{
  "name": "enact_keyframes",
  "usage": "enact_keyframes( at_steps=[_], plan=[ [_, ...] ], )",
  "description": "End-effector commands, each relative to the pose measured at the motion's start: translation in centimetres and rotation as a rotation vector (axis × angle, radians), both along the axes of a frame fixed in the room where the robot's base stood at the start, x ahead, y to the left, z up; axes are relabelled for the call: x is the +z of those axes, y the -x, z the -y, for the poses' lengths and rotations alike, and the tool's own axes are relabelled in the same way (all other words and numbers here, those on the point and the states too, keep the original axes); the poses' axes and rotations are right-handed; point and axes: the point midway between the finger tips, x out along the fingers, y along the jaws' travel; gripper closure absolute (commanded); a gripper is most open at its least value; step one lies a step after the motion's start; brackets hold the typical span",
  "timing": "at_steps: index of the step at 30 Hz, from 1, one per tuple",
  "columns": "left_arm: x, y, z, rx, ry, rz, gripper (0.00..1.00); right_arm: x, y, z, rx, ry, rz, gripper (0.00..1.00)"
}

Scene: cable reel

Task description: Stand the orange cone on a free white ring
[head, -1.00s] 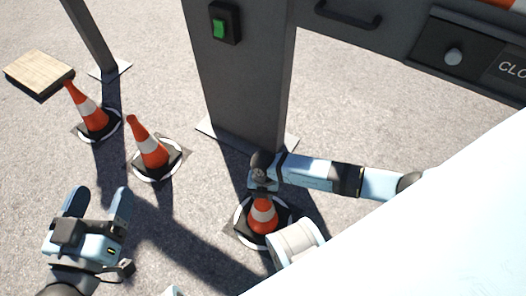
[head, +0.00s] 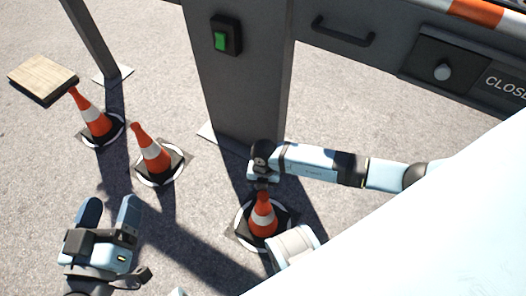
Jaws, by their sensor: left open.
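Three orange cones with white bands stand upright on black bases over white rings. One cone (head: 93,117) is at the far left, one (head: 151,154) is nearer, and one (head: 263,219) is at the lower middle. White ring edges show around the bases of the left cone (head: 122,135), the second cone (head: 160,185) and the middle cone (head: 240,236). My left gripper (head: 110,208) is open and empty, below the second cone. My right gripper (head: 262,183) is right at the top of the middle cone; its fingers are too small and dark to judge.
A dark grey post (head: 240,80) with a green switch (head: 221,41) stands behind the middle cone. A panel with a handle (head: 343,31) and knob (head: 442,72) is at upper right. A wooden-topped block (head: 43,77) is at far left. Open asphalt lies between the cones.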

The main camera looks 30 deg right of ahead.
Motion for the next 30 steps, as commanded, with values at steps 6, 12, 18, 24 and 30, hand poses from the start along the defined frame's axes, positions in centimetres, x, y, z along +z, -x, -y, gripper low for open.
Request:
enact_keyframes(
  at_steps=[6, 12, 18, 24, 30],
  plan=[
    [2.3, 0.0, -0.2, 0.02, 0.029, 0.061, 0.26, 3.3, -0.4, 0.3, 0.0, 0.001, 0.001, 0.32],
    [2.7, 0.0, -0.2, 0.025, 0.036, 0.079, 0.26, 3.7, -0.5, 0.3, 0.0, 0.0, 0.0, 0.32],
    [2.7, 0.0, -0.2, 0.024, 0.036, 0.079, 0.26, 3.7, -0.5, 0.3, 0.0, 0.0, 0.0, 0.32],
    [2.7, 0.0, -0.2, 0.024, 0.036, 0.08, 0.26, 3.7, -0.5, 0.3, 0.0, 0.0, 0.0, 0.32],
    [2.6, 0.0, -0.2, 0.023, 0.032, 0.079, 0.26, 3.7, -0.4, 0.3, 0.0, -0.001, -0.001, 0.32]
  ],
)
